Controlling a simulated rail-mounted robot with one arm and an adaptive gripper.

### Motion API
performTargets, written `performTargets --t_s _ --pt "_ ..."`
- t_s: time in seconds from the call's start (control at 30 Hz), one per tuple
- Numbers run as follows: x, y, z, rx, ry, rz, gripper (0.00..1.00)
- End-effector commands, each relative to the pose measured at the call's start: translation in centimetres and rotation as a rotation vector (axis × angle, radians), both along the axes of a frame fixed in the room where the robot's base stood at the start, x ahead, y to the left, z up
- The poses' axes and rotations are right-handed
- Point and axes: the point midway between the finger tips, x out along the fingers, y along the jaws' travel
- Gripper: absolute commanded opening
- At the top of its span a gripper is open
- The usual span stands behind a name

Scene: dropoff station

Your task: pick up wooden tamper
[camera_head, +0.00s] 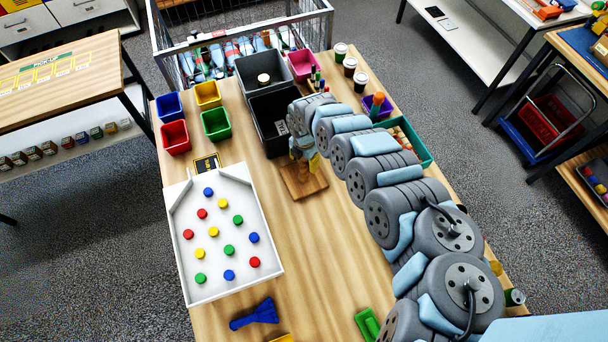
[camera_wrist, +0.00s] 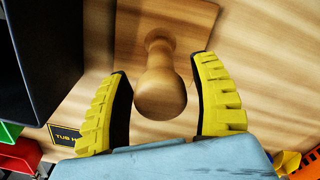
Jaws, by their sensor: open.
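The wooden tamper (camera_wrist: 160,85) shows in the wrist view as a rounded light-wood handle rising from a square wooden base (camera_wrist: 190,20). The base also shows in the head view (camera_head: 303,180) on the wooden table, just in front of the black bin. My gripper (camera_wrist: 160,85) is open, with its yellow ridged fingers on either side of the handle. A gap shows between each finger and the handle. In the head view my gripper (camera_head: 304,160) is over the base, and the handle is mostly hidden behind it.
A black bin (camera_head: 268,135) stands close behind and left of the tamper. A white tray (camera_head: 185,260) with several coloured discs lies at the left. Red (camera_head: 174,137) and green (camera_head: 216,124) bins stand at the back left. The table (camera_head: 320,270) is clear in front of the tamper.

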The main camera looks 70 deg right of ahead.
Motion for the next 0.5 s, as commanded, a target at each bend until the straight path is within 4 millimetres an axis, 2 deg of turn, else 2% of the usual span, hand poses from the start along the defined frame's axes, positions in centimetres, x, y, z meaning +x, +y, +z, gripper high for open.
performTargets --t_s 0.2,0.5 --pt "0.1 0.2 -1.4 0.002 -0.001 0.001 0.63" --pt "0.0 0.1 -1.9 0.0 0.002 0.0 0.63"
